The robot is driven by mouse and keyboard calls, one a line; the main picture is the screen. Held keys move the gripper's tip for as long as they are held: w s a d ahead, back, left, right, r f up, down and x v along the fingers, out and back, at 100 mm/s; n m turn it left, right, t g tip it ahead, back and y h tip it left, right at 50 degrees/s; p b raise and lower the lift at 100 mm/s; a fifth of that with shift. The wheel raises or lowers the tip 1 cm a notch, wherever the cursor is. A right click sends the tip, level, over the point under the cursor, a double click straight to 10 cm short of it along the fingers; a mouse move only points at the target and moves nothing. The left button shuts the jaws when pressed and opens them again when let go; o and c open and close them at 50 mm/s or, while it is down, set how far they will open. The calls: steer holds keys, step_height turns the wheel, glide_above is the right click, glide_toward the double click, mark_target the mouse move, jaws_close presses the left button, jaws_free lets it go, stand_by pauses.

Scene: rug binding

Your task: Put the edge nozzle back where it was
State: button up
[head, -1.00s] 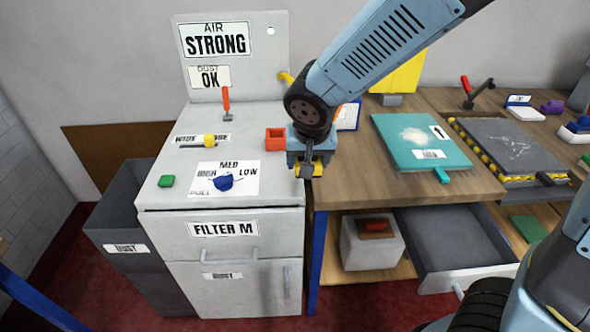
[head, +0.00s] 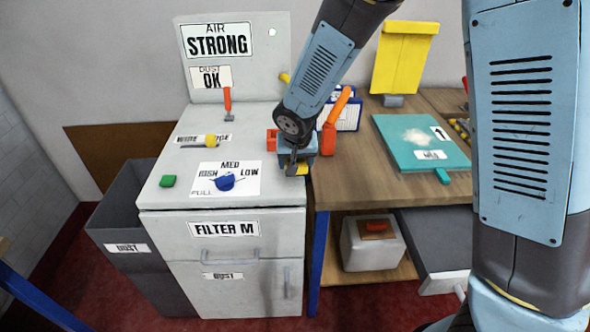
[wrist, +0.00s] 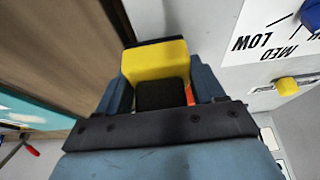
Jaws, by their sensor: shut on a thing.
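My gripper (head: 297,167) is shut on a yellow block with a dark part, which I take to be the edge nozzle (wrist: 157,60). In the wrist view it sits between the two blue-grey fingers. In the head view only a small yellow end of the nozzle (head: 302,170) shows below the gripper. The gripper is at the right edge of the grey machine (head: 222,160), beside the wooden bench. A small red-orange open holder (head: 271,141) is just behind and left of the gripper, partly hidden by it. A bit of orange also shows behind a finger in the wrist view.
The machine top carries a blue knob (head: 224,183), a yellow slider knob (head: 211,140), a green button (head: 167,181) and a red lever (head: 227,100). An orange-handled tool (head: 333,128) stands right of my arm. A teal book (head: 420,143) lies on the bench (head: 350,180).

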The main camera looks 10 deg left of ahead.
steer(key=shift+w+a+f, duration=0.1)
steer(key=shift+w+f, duration=0.05)
steer(key=shift+f, duration=1.55)
steer(key=shift+f, duration=0.1)
steer(key=o, duration=0.9)
steer(key=shift+o, duration=0.2)
steer(key=v, duration=1.2)
